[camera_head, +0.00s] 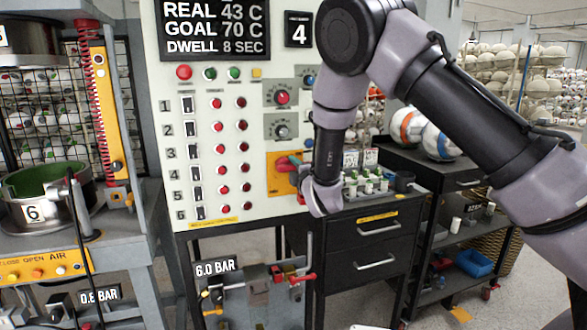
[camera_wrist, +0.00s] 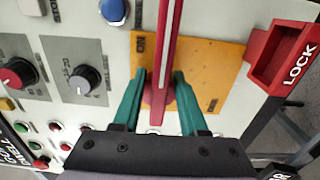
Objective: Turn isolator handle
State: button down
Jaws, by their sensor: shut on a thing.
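The isolator handle is a long red bar (camera_wrist: 166,40) on a yellow-orange plate (camera_wrist: 209,72) of the control panel. In the wrist view it runs up the picture between the teal fingers of my gripper (camera_wrist: 160,78), which is shut on it near its round red hub. In the head view the red handle (camera_head: 286,164) and its plate (camera_head: 274,186) are at the panel's lower right edge, partly covered by my wrist. The fingertips are hidden there. A label reading ON is beside the handle in the wrist view; another label is too small to read.
A red LOCK holder (camera_wrist: 298,62) juts out right of the plate in the wrist view. Knobs (camera_wrist: 82,80) and buttons are to its left. A black drawer cabinet (camera_head: 362,240) with small bottles on top stands right of the panel (camera_head: 240,120).

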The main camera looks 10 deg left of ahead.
jog(key=c, duration=0.8)
grip_release()
jog(key=shift+o, duration=0.2)
jog(key=shift+s, duration=0.1)
jog(key=v, duration=1)
jog(key=shift+s+d, duration=0.25)
